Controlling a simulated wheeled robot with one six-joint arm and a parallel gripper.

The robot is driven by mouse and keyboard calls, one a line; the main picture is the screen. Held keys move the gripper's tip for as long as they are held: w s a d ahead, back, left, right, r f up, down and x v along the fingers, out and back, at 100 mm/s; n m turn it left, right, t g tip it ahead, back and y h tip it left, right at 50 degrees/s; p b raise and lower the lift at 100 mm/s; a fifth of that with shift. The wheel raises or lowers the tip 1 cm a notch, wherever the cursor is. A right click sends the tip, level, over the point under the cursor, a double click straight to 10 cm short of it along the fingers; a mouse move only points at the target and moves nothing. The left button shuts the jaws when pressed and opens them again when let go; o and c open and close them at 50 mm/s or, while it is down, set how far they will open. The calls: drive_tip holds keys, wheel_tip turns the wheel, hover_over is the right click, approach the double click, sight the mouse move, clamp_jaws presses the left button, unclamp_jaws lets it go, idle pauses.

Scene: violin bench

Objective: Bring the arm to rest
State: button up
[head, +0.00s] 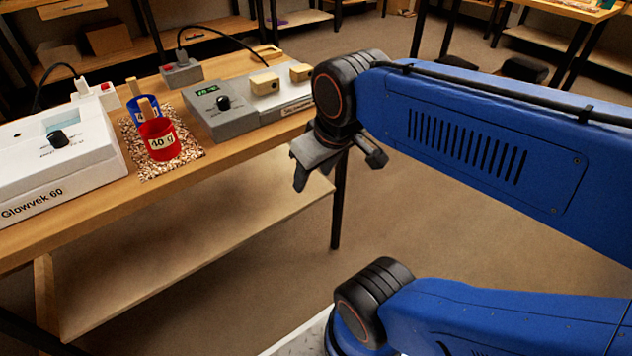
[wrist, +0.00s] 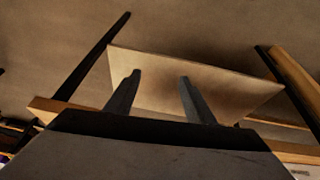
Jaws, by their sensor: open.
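My gripper (head: 302,178) hangs at the end of my blue arm, off the bench's front edge, in front of the lower shelf and over the floor in the head view. In the wrist view my gripper (wrist: 156,78) shows two dark fingers standing apart with nothing between them. The fingers touch nothing that I can see. Behind them in the wrist view is a pale shelf board (wrist: 210,85).
The floor (head: 260,270) is clear.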

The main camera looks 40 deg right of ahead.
drive_tip(key=shift+s+a+f+m, duration=0.2)
drive_tip(key=shift+s+f+m, duration=0.35)
drive_tip(key=shift+f, duration=0.3)
idle(1.5)
